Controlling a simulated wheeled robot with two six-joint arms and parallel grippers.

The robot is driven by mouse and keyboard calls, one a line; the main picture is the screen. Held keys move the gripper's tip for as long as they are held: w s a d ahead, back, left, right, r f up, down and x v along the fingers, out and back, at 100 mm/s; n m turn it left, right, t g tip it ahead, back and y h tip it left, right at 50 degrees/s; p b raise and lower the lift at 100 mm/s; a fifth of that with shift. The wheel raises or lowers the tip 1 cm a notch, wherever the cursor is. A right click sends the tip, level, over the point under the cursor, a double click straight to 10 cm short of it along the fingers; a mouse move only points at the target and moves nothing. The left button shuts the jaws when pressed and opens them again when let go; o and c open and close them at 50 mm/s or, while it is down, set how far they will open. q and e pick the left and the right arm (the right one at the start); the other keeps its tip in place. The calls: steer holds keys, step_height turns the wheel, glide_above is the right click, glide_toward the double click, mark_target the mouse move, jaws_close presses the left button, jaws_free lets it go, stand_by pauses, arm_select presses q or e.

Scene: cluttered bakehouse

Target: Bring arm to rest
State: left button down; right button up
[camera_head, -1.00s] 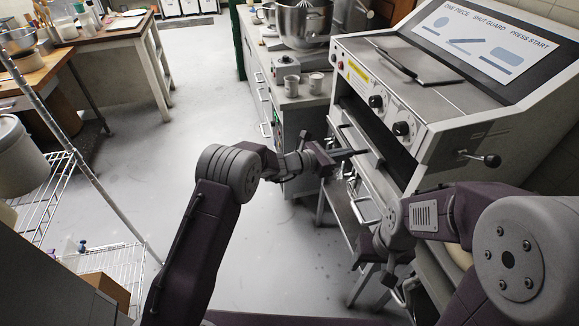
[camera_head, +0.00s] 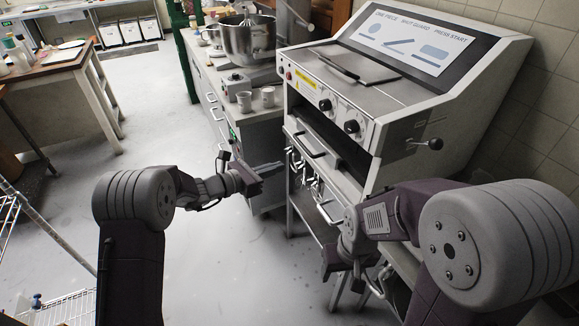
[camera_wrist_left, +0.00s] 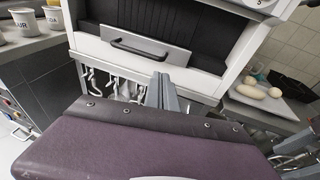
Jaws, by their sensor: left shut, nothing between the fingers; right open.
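My left gripper (camera_head: 268,170) reaches out over open floor, left of the white machine (camera_head: 350,190), with its fingers together and empty. In the left wrist view its closed fingers (camera_wrist_left: 162,92) point at the machine's front, below a drawer-like handle (camera_wrist_left: 145,47). No contact with the machine is visible. My right gripper (camera_head: 362,284) hangs low in front of the machine at the lower right, its arm folded. Its jaws are open, though its fingers are small and partly dark in this view.
Utensils (camera_wrist_left: 115,85) hang under the machine. A counter with mugs (camera_head: 244,101) and a mixer bowl (camera_head: 248,38) stands behind my left gripper. A wire shelf (camera_head: 62,308) is at the lower left. The middle floor is clear. Dough pieces (camera_wrist_left: 258,90) lie to the right in the wrist view.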

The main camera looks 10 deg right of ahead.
arm_select(q)
step_height(320, 180, up, 6)
steer(key=s+a+r+m, duration=0.1)
steer(key=s+a, duration=0.1)
steer(key=s+a+f+m+g+y+p, duration=0.1)
steer(key=s+f+m+g+y, duration=0.2)
steer(key=s, duration=0.5)
steer(key=s+a+f+m+g+y, duration=0.1)
steer(key=s+a+f+m+g, duration=0.15)
steer(key=s+m, duration=0.45)
steer(key=s+a+f+m+y, duration=0.4)
steer(key=s+a+f+m, duration=0.1)
steer(key=a, duration=0.3)
steer(key=s+a+f+m+g+y, duration=0.1)
steer(key=s+a+f+m+y, duration=0.4)
steer(key=s+a+m, duration=0.2)
steer(key=shift+a+m+p, duration=0.3)
steer(key=shift+a+m, duration=0.1)
steer(key=shift+a, duration=0.75)
steer(key=shift+f, duration=0.1)
